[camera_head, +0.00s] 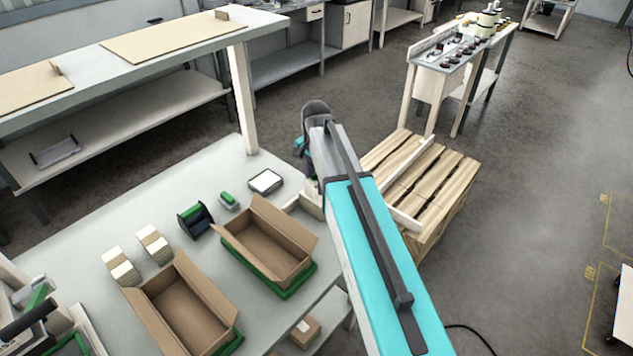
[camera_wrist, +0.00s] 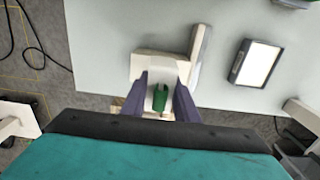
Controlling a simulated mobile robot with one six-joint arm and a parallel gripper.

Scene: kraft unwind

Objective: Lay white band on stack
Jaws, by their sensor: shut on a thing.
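My gripper (camera_wrist: 160,104) is shut on a small green piece (camera_wrist: 160,98) with pale material around it, at the edge of the grey table. A cream fixture (camera_wrist: 158,66) with an upright pale slab stands just beyond the fingers; it also shows in the head view (camera_head: 306,204). In the head view my arm hides the fingertips. Two small cream stacks (camera_head: 120,266) (camera_head: 153,243) stand on the table at left, each with a paler strip across it. I cannot make out a separate loose white band.
Two open cardboard boxes (camera_head: 267,245) (camera_head: 183,308) sit on green bases. A green-and-black dispenser (camera_head: 195,219), a small green item (camera_head: 229,201) and a white-screened device (camera_head: 265,181) stand behind them. A wooden pallet (camera_head: 430,180) is right of the table.

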